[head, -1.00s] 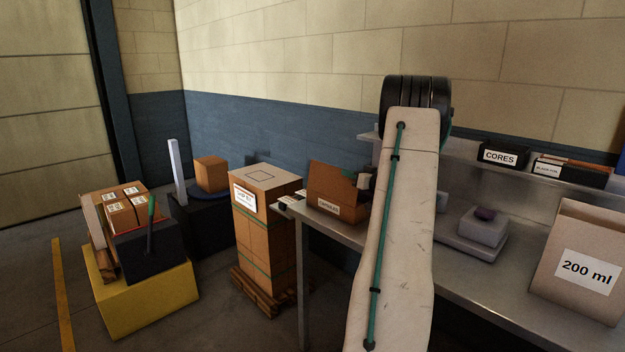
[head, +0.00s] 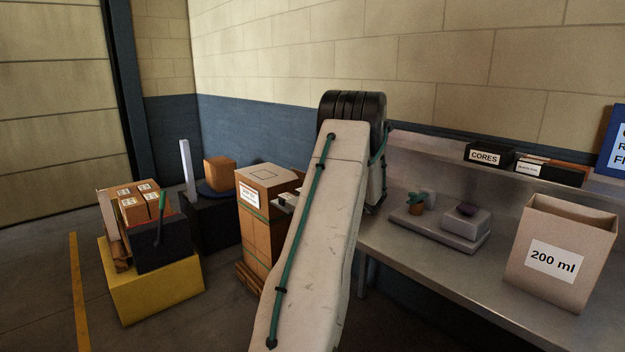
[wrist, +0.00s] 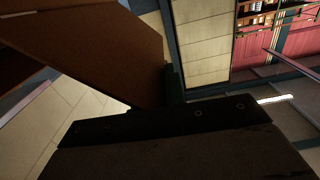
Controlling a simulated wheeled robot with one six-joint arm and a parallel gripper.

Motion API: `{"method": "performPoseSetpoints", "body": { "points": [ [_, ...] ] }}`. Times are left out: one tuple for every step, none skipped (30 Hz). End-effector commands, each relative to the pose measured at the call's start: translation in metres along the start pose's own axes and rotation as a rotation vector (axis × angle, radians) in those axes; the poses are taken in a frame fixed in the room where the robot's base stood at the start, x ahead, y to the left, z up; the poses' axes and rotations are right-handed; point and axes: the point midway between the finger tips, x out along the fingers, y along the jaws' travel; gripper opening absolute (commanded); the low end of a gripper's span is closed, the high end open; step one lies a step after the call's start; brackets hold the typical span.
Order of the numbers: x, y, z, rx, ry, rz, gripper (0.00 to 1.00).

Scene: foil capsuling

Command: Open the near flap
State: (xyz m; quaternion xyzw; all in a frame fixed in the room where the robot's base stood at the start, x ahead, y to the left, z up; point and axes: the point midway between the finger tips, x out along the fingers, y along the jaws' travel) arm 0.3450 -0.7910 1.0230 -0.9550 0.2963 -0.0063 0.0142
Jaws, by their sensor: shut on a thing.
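In the wrist view a broad brown cardboard panel (wrist: 95,45), which looks like a carton flap, slants across the upper left. The dark bar of my gripper (wrist: 175,105) crosses below it, and the panel's lower edge runs in at the jaws. My gripper is shut on this panel; the exact contact is too dark to see. A second dark brown surface (wrist: 180,155) fills the bottom. In the head view my pale arm covers the part of the bench where the capsules carton stood, so the carton, its near flap and my gripper are hidden there.
A CORES box (head: 487,156) sits on the shelf. A tall strapped carton stack (head: 262,215) stands left of my arm.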

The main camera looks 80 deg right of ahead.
Motion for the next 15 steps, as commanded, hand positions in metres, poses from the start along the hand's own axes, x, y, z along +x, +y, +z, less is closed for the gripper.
{"method": "performPoseSetpoints", "body": {
  "points": [
    [-0.005,0.001,0.008,0.010,-0.007,0.008,0.00],
    [-0.005,0.001,0.009,0.010,-0.008,0.009,0.00],
    [-0.006,0.001,0.011,0.011,-0.008,0.011,0.00],
    [-0.006,0.000,0.012,0.011,-0.009,0.012,0.00],
    [-0.007,0.000,0.013,0.011,-0.009,0.013,0.00],
    [-0.007,0.000,0.014,0.012,-0.009,0.014,0.00],
    [-0.007,0.000,0.014,0.012,-0.010,0.014,0.00],
    [-0.008,-0.001,0.015,0.012,-0.010,0.015,0.00],
    [-0.008,-0.001,0.016,0.012,-0.010,0.016,0.00],
    [-0.008,-0.001,0.016,0.012,-0.011,0.016,0.00],
    [-0.008,-0.001,0.017,0.012,-0.011,0.017,0.00],
    [-0.008,-0.001,0.017,0.012,-0.011,0.017,0.00],
    [-0.008,-0.001,0.018,0.012,-0.011,0.017,0.00],
    [-0.009,-0.001,0.018,0.012,-0.011,0.018,0.00],
    [-0.009,-0.001,0.018,0.012,-0.012,0.018,0.00]
  ]
}}
